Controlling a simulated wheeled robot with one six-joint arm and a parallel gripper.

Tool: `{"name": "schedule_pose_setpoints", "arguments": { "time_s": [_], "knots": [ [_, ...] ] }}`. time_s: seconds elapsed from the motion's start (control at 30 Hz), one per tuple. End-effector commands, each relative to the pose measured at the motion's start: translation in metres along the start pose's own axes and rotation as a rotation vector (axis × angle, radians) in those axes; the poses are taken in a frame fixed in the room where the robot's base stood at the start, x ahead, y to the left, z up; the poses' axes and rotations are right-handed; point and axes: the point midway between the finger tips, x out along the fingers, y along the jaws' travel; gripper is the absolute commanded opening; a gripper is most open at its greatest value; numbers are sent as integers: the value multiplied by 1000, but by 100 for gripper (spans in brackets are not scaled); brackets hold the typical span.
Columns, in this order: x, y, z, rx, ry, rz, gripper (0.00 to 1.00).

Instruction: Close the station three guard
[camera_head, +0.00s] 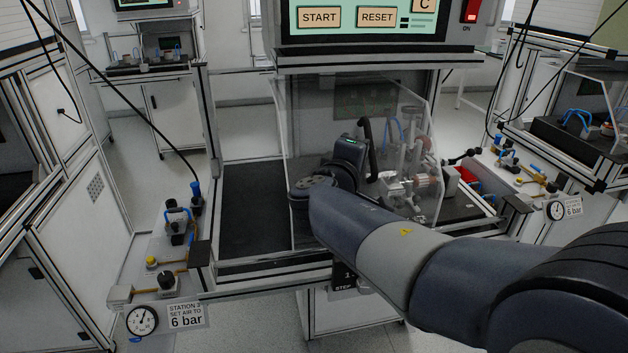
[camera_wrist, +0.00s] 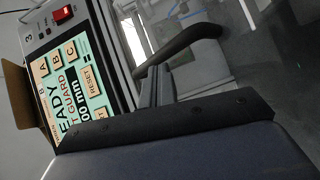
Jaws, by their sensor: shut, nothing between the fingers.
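The station three guard (camera_head: 412,105) is a clear panel standing over the right part of the station opening; the left part is uncovered. Its dark curved handle (camera_head: 371,152) stands upright beside my gripper (camera_head: 350,155). The same handle shows in the wrist view (camera_wrist: 180,46), beyond the dark gripper body (camera_wrist: 200,150) that fills the bottom. My gripper is shut and empty, just left of the handle in the head view. I cannot tell whether they touch.
The station screen (camera_head: 362,20) with START and RESET buttons hangs above. Behind the clear panel stands a metal fixture (camera_head: 408,183). The black station floor (camera_head: 248,205) at left is bare. Air fittings and a gauge (camera_head: 142,320) sit at the lower left.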

Motion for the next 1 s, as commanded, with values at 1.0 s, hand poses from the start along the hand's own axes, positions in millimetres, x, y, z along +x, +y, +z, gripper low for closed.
{"name": "schedule_pose_setpoints", "arguments": {
  "time_s": [1.0],
  "knots": [
    [114,25,154,0,-2,-1,0]
  ]
}}
